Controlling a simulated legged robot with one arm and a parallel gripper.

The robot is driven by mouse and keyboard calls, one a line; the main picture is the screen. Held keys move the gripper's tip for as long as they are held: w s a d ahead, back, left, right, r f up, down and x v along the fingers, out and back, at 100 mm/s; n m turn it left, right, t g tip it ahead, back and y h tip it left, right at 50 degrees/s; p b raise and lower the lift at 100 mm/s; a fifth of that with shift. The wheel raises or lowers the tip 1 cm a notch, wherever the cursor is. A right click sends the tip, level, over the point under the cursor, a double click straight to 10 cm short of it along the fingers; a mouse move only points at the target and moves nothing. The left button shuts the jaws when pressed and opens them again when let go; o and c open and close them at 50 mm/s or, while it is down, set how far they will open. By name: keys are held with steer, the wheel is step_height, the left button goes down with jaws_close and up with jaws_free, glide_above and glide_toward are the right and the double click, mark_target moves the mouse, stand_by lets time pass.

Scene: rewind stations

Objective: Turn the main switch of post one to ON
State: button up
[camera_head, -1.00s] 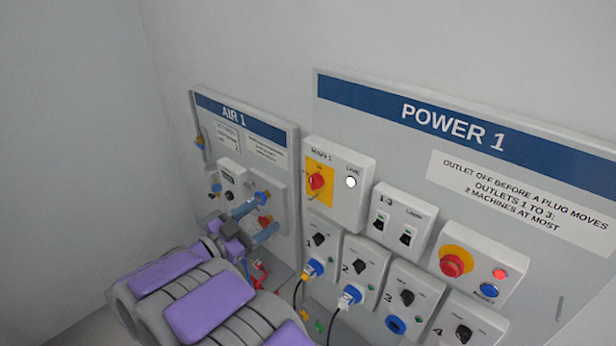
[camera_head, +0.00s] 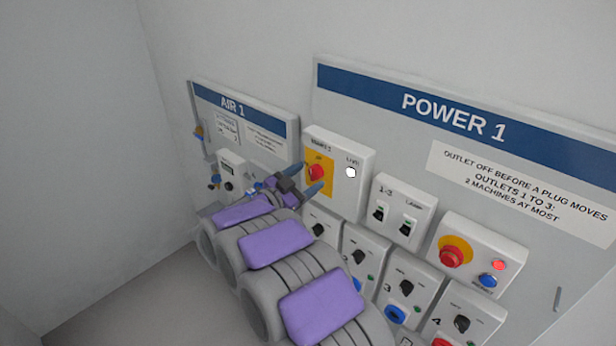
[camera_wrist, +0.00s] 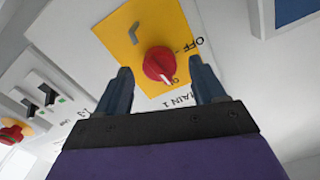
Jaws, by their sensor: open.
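The main switch of post one is a red rotary knob (camera_head: 316,172) on a yellow plate (camera_head: 326,188), on a white box at the upper left of the POWER 1 board. In the wrist view the red knob (camera_wrist: 159,64) sits on its yellow plate (camera_wrist: 160,25) with the words OFF and MAIN 1 beside it. My gripper (camera_head: 309,180) is at the lower front of the switch box. In the wrist view my gripper (camera_wrist: 163,85) is open, with one blue finger on each side of the knob's picture position. I cannot tell whether the fingers touch it.
A white lamp (camera_head: 350,172) is right of the switch. A two-breaker box (camera_head: 403,211), a red emergency button (camera_head: 455,252) and several outlet boxes are to the right and below. The AIR 1 board (camera_head: 245,112) is to the left, partly behind my arm.

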steer(key=shift+w+d, duration=0.35)
steer(key=shift+w, duration=0.25)
steer(key=shift+c, duration=0.3)
steer(key=c, duration=1)
steer(key=shift+f+m+b, duration=0.1)
steer(key=shift+m+b, duration=0.4)
steer(key=shift+b, duration=0.15)
steer(key=shift+m, duration=0.3)
steer(key=o, duration=1.1)
steer(key=shift+c, duration=0.2)
